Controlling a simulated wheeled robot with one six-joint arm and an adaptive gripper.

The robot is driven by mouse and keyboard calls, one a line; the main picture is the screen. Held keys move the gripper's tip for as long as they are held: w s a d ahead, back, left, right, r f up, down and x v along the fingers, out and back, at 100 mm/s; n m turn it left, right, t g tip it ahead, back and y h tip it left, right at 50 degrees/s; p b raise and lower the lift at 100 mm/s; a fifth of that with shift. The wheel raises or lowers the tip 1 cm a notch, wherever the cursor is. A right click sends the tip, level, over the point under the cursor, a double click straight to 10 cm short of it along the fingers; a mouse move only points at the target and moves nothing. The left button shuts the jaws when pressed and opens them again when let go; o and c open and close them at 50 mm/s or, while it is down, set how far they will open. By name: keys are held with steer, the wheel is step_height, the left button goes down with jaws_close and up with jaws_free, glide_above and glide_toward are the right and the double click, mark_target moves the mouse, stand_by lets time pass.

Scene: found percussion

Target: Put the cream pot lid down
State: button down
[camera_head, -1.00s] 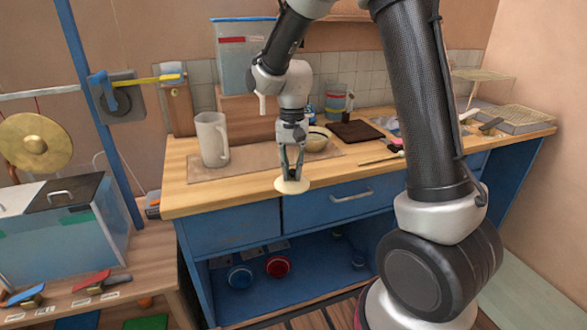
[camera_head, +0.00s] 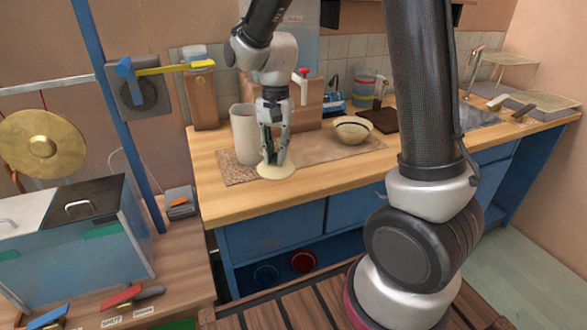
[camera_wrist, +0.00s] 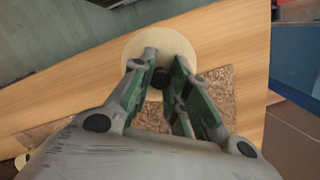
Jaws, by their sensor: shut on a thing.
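The cream pot lid (camera_head: 277,172) is a pale flat disc with a dark knob, which shows in the wrist view (camera_wrist: 160,78). My gripper (camera_head: 273,160) is upright above the lid, with its fingers shut on the knob. The lid is over the front edge of a brown mat on the wooden counter (camera_head: 310,187). I cannot tell whether the lid touches the counter or hangs just above it. In the wrist view my fingers (camera_wrist: 162,72) cover part of the lid's near side.
A pale pitcher (camera_head: 246,134) stands on the mat (camera_head: 237,173) just behind and left of the lid. A cream bowl (camera_head: 352,130) stands to the right at the mat's back. Bare wood lies in front and to the right. A brass gong (camera_head: 42,144) hangs at the left.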

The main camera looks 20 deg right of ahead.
mark_target(277, 171)
steer(key=shift+f, duration=3)
steer(key=shift+f, duration=0.15)
steer(key=c, duration=1.4)
jaws_free()
steer(key=shift+o, duration=0.2)
